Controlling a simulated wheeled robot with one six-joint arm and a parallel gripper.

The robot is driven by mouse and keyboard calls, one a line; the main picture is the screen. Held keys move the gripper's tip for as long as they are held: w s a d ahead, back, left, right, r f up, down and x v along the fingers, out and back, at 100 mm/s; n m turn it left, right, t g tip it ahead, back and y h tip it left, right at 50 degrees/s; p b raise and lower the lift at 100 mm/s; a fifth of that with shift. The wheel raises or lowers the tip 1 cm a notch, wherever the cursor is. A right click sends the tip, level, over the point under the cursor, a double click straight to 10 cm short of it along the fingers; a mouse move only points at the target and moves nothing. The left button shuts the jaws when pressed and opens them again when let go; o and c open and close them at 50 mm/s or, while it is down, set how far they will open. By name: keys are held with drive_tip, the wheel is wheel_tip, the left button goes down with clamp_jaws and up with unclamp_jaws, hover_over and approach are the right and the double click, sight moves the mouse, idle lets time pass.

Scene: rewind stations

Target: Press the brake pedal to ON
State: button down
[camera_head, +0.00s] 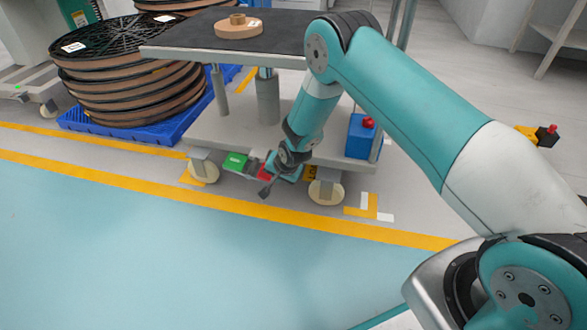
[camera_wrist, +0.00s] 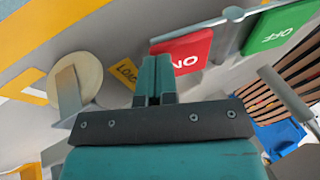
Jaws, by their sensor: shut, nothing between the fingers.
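The red ON pedal (camera_wrist: 184,50) shows in the wrist view just right of my fingertips, its lettering upside down. The green OFF pedal (camera_wrist: 277,28) is further right, joined to the red one by a grey bar. In the head view the green pedal (camera_head: 235,162) and the partly hidden red pedal (camera_head: 264,173) sit low at the cart's front edge. My gripper (camera_head: 265,191) is beside the red pedal there; its closed, empty fingers (camera_wrist: 153,68) also show in the wrist view. I cannot tell whether they touch the pedal.
The lift cart's lower deck (camera_head: 228,132) is above the pedals, with white wheels (camera_head: 327,192) on either side. A blue box with a red button (camera_head: 361,138) stands on the deck. Stacked reels (camera_head: 130,85) rest on a blue pallet at left. The floor in front is clear.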

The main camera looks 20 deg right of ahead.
drive_tip(key=shift+f, duration=0.1)
idle(0.4)
drive_tip(key=w+p+v, duration=0.1)
drive_tip(key=p+v, duration=0.8)
drive_tip(key=v, duration=0.5)
drive_tip(key=shift+r, duration=0.3)
drive_tip(key=shift+w, duration=0.1)
